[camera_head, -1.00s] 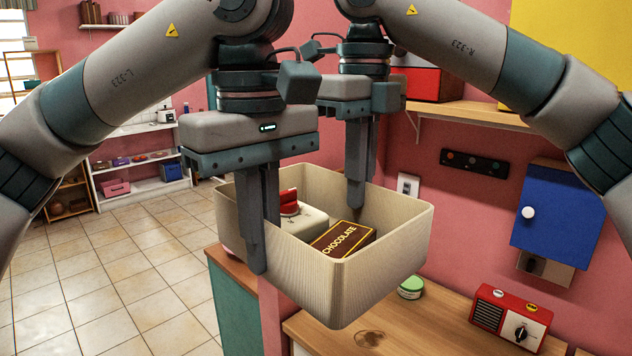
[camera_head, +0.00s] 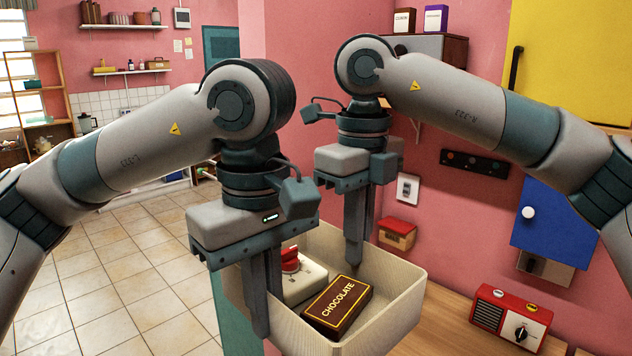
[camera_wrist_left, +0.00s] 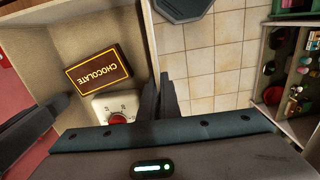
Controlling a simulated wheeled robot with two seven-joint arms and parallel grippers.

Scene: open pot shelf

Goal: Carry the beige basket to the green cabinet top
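The beige basket (camera_head: 384,322) is held up between my two arms in the head view. A brown chocolate box (camera_head: 338,306) and a white kitchen timer with a red knob (camera_head: 310,283) lie inside it; both also show in the left wrist view. My left gripper (camera_head: 262,318) is shut on the basket's left wall, fingers on either side of it. My right gripper (camera_head: 356,250) is at the far wall and appears shut on it. The green cabinet (camera_head: 234,322) shows only as a strip of its side at lower left; its top is hidden behind the basket and left gripper.
A wooden counter (camera_head: 455,325) lies to the right with a red radio-like box (camera_head: 510,316) on it. A blue wall cabinet (camera_head: 553,222) and pink wall stand behind. The tiled floor (camera_head: 120,270) at left is clear.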

